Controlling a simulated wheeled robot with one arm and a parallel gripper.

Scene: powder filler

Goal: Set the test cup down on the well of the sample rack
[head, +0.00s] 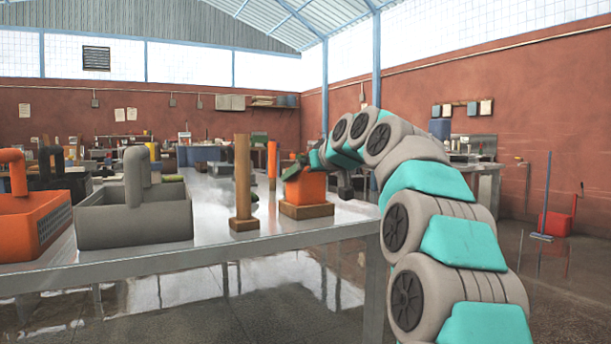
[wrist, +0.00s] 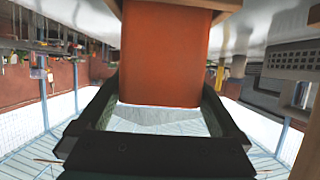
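An orange block-like body (head: 307,187), which I take as the test cup, shows at the far end of my arm. It also fills the upper middle of the upside-down wrist view (wrist: 165,60). My gripper (head: 294,168) is at its upper left in the head view. In the wrist view the dark fingers of my gripper (wrist: 163,88) lie against its left and right sides; their tips are partly hidden. A wooden base (head: 306,211), seemingly the sample rack, is directly below the cup on the table. The well is hidden, and I cannot tell whether cup and base touch.
A wooden post (head: 243,178) stands left of the base, with an orange post (head: 272,162) behind it. A grey bin (head: 135,224) and an orange bin (head: 30,228) stand farther left. The metal table (head: 215,249) is bare along its front edge.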

